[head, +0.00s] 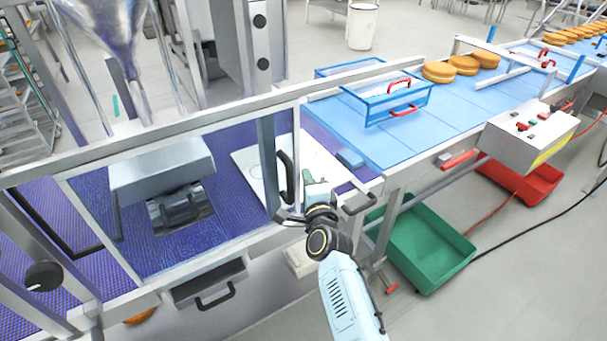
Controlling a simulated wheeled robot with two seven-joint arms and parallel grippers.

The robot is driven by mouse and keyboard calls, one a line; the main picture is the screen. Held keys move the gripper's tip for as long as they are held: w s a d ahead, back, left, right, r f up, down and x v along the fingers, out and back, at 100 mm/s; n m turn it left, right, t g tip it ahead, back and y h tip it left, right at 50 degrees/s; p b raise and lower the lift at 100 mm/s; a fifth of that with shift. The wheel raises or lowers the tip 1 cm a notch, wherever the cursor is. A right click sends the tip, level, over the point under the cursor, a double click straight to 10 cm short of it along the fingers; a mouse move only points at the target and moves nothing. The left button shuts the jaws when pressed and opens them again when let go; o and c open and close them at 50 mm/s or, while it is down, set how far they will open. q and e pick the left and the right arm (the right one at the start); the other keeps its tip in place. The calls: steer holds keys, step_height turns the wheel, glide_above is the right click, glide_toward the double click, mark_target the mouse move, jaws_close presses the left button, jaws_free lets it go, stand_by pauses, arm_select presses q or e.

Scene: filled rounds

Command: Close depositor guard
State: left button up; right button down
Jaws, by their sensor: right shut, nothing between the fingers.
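The depositor (160,170) is a grey block under a steel funnel, over a purple belt on the left of the head view. The guard around it seems to be a metal-framed clear panel. Its grey upright (267,150) carries a black handle (287,176). My right gripper (312,190) is shut and empty, just to the right of this handle. I cannot tell whether it touches the handle. The wrist partly hides the gripper and the frame's lower corner. My left gripper is not in view.
A blue conveyor (390,135) with a blue-framed guard with red handles (400,84) runs to the upper right, carrying several round cakes (465,65). A control box (528,130) stands at its front edge. Green (430,240) and red (520,182) crates and cables lie on the floor.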

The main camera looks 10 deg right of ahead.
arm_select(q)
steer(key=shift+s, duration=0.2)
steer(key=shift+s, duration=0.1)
